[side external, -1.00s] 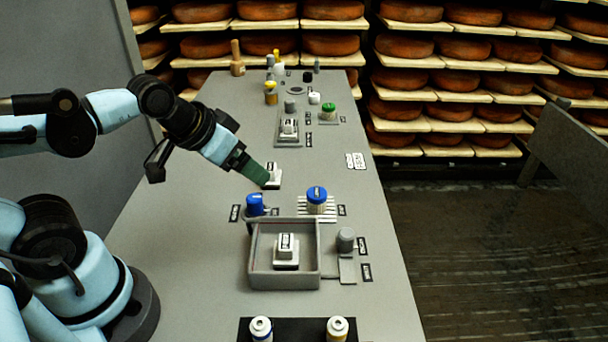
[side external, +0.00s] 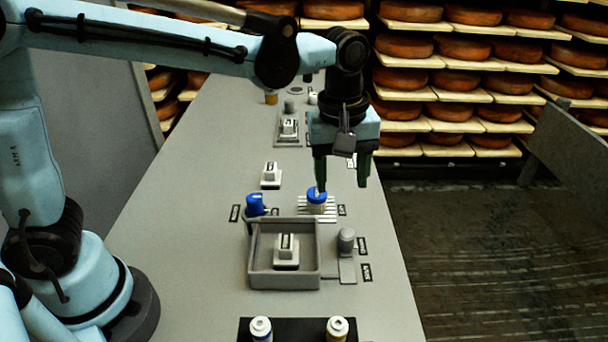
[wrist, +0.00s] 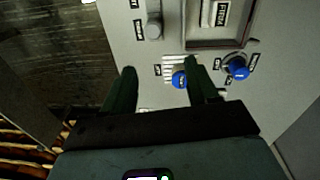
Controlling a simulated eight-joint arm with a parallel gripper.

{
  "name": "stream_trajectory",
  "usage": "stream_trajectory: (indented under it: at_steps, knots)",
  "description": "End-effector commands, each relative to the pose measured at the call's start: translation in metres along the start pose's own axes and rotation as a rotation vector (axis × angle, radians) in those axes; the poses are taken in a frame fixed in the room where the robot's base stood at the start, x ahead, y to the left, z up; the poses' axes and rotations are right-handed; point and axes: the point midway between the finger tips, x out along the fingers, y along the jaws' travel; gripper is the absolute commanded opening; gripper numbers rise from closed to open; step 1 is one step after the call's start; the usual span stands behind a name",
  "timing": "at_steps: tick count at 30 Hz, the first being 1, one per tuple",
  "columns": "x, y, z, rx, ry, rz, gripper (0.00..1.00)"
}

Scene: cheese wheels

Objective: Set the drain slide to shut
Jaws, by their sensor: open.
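The grey slide knob (side external: 346,238) stands on a narrow plate (side external: 347,270) just right of the grey basin (side external: 284,283). It sits at the far end of the plate, beside the farther of two small labels; I cannot read them for sure. The knob also shows in the wrist view (wrist: 153,28), beyond my fingertips. My gripper (side external: 341,186) points down, open and empty, above and behind the knob, near the blue-capped jar (side external: 316,194). In the wrist view, my gripper (wrist: 160,68) has the jar's blue cap (wrist: 179,79) near its right finger.
A white block (side external: 286,247) stands in the basin. A blue knob (side external: 255,205) is behind the basin's left corner. The jar stands on a white slatted rack (side external: 331,211). Two white-capped bottles (side external: 261,326) (side external: 337,326) stand in front. The counter's right strip is mostly clear.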

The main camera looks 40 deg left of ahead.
Motion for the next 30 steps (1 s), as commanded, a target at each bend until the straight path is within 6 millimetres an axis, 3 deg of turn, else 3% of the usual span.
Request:
stream_trajectory:
  at_steps: [4, 11, 30]
  knots:
    - [0.008, 0.013, 0.010, -0.074, -0.013, -0.046, 0.59]
    - [0.019, 0.016, 0.013, -0.101, -0.016, -0.059, 0.59]
    - [0.115, 0.010, 0.014, -0.099, -0.015, -0.057, 0.59]
